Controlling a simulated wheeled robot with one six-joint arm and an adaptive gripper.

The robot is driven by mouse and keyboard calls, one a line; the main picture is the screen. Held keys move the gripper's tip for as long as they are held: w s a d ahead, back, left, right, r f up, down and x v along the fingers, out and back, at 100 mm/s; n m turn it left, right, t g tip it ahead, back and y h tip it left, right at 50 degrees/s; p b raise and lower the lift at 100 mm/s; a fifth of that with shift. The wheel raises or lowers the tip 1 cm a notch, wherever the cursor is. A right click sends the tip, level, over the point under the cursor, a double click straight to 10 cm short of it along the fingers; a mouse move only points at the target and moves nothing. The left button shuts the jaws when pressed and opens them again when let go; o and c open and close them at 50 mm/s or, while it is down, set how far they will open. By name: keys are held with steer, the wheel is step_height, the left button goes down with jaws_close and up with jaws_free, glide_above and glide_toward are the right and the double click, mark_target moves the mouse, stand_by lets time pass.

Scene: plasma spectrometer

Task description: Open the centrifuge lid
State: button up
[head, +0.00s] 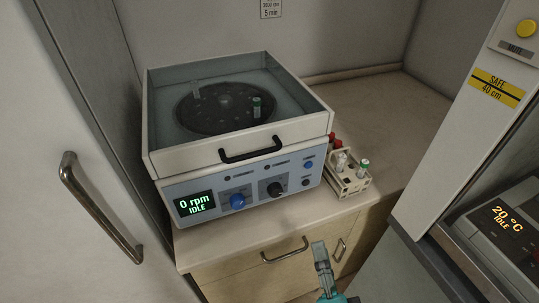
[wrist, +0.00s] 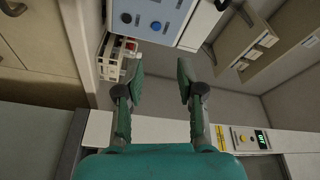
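The centrifuge (head: 300,128) stands on the counter, with a pale body, a blue control panel and a display reading "0 rpm IDLE". Its lid (head: 190,156) appears down, with a see-through top and a black handle (head: 251,155) on its front edge. A dark rotor with a green-marked tube shows through it. My gripper (head: 320,250) is in front of the counter, below and to the right of the handle, apart from it. In the wrist view my gripper (wrist: 160,78) is open and empty. The centrifuge panel (wrist: 150,15) shows beyond the fingers.
A tube rack (head: 350,184) with several tubes stands right of the centrifuge. Counter (head: 365,110) behind it is clear. A cabinet door with a metal handle (head: 95,205) is close on the left. A hood with a yellow label (head: 497,89) and a "20 °C" device (head: 505,222) are at right.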

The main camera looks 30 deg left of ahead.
mark_target(252, 157)
steer(key=a+r+g+y, duration=0.3)
steer(key=a+r+y, duration=0.2)
steer(key=a+r, duration=0.65)
steer(key=shift+m, duration=0.4)
steer(key=x, duration=0.7)
steer(key=f+x, duration=0.1)
steer(key=x, duration=0.3)
steer(key=shift+w, duration=0.45)
jaws_close()
